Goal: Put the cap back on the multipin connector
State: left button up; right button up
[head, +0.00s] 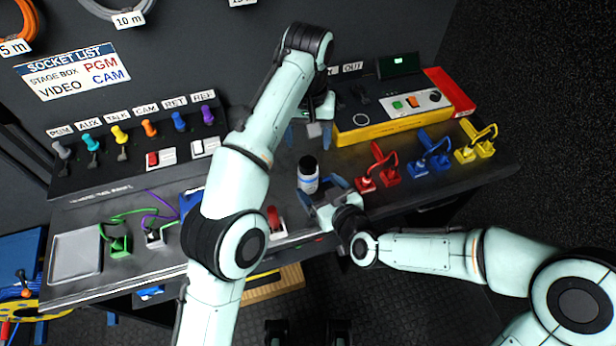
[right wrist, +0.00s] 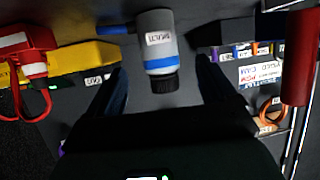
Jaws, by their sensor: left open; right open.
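The multipin connector (head: 308,184) is a grey cylinder with a blue band and a dark ribbed end. It stands on the bench and also shows in the right wrist view (right wrist: 154,28), with its dark end (right wrist: 158,83) toward me. My right gripper (head: 322,190) is open, its fingers on either side of the connector and apart from it in the right wrist view (right wrist: 160,85). My left gripper (head: 308,133) is open above the bench behind the connector. I cannot tell whether the dark end is the cap; no separate cap is clearly visible.
A yellow box (head: 375,133) with a control panel stands behind, right of the left gripper. Red (head: 385,163), blue (head: 430,153) and yellow (head: 476,141) cabled connectors sit on the right. A grey tray (head: 75,256) lies far left. My left arm crosses the bench middle.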

aim_at(308, 162)
jog(key=x, duration=0.7)
jog(key=shift+w+a, duration=0.1)
jog(key=shift+w, duration=0.05)
grip_shut()
pick_arm(q)
jog(key=n, duration=0.4)
jog(key=shift+n, duration=0.3)
jog(key=shift+f, duration=0.1)
jog(key=shift+f, duration=3.9)
jog(key=c, duration=1.1)
jog(key=shift+c, duration=0.2)
